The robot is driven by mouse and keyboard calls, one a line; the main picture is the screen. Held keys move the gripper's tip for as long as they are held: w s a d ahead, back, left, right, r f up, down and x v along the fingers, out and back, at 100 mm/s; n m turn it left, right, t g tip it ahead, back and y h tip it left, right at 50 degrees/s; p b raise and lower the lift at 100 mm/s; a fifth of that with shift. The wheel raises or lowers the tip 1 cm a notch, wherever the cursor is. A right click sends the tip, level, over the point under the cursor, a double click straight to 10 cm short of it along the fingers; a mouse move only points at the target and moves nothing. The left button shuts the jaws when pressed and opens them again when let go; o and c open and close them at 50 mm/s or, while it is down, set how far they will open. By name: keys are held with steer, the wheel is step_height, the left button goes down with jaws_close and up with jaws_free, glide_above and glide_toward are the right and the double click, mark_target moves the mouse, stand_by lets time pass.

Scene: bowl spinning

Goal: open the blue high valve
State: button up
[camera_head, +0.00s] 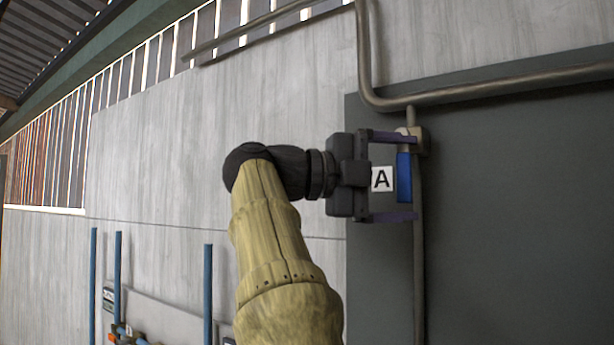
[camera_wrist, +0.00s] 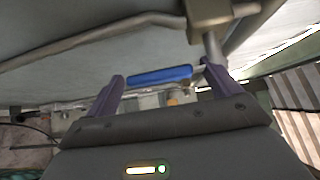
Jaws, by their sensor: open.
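The blue valve handle (camera_head: 404,177) hangs down along the vertical pipe in the head view, below a brass-coloured valve body (camera_head: 416,140). In the wrist view the blue handle (camera_wrist: 160,75) lies across the space between the fingertips, with the valve body (camera_wrist: 212,20) at upper right. My gripper (camera_head: 408,177) is open, one finger above and one below the handle in the head view. Its fingers also show in the wrist view (camera_wrist: 163,82). Nothing is clamped between them. Whether a finger touches the handle or valve body, I cannot tell.
A label "A" (camera_head: 382,179) is on the dark panel (camera_head: 510,210) beside the handle. A grey pipe (camera_head: 480,92) bends along the panel's top. Lower left, blue vertical pipes (camera_head: 208,290) and small fittings stand against the grey wall (camera_head: 180,160).

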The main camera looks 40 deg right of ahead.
steer(key=v, duration=1.6)
steer(key=shift+p, duration=0.3)
steer(key=shift+f, duration=0.1)
steer(key=shift+w, duration=0.1)
